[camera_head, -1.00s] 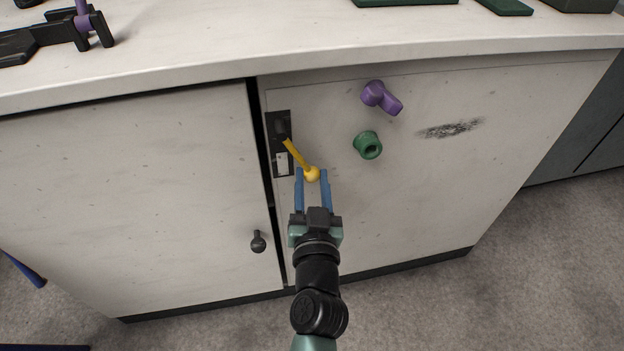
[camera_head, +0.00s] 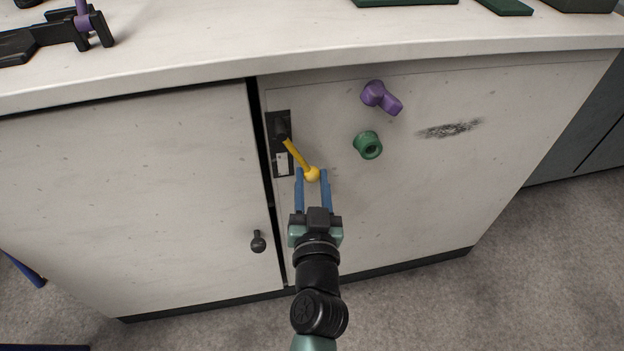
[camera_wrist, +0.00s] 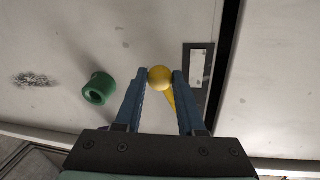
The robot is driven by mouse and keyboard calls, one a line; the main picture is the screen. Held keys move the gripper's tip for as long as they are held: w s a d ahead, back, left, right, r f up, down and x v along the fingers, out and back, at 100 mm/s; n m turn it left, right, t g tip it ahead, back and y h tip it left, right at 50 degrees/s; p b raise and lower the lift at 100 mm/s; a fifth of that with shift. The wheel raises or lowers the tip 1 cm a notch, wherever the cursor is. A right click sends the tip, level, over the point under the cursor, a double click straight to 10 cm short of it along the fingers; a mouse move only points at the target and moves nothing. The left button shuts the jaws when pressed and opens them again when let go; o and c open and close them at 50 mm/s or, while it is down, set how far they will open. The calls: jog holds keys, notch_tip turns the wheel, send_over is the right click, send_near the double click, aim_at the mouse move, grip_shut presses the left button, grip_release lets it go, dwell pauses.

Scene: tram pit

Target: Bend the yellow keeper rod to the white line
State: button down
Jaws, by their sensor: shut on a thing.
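The yellow keeper rod (camera_head: 297,155) runs from a dark plate (camera_head: 272,125) on the cabinet front down and right to a yellow ball end. In the wrist view its ball (camera_wrist: 160,78) sits between my blue fingertips, with the rod (camera_wrist: 171,98) behind it. My gripper (camera_head: 313,174) is shut on the ball; it also shows in the wrist view (camera_wrist: 161,80). A small white label (camera_head: 281,163) is on the lower part of the dark plate. I cannot make out a separate white line.
A green ring-shaped knob (camera_head: 368,145) and a purple knob (camera_head: 381,97) stick out to the right of the rod. A dark round handle (camera_head: 258,242) is on the left door. The counter edge (camera_head: 180,79) overhangs above.

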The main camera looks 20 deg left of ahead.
jog(key=a+m+p, duration=0.1)
jog(key=s+a+m+p, duration=0.1)
jog(key=p, duration=0.1)
jog(key=s+a+m+p, duration=0.1)
jog(key=m, duration=0.1)
jog(key=shift+s+a+f+g+p, duration=0.15)
jog(key=shift+f+g+p, duration=0.1)
jog(key=shift+g+p, duration=0.15)
jog(key=shift+s+a+f+m, duration=0.15)
jog(key=shift+a+f+m, duration=0.15)
jog(key=shift+m, duration=0.1)
jog(key=c, duration=0.5)
grip_release()
jog(key=shift+s, duration=0.1)
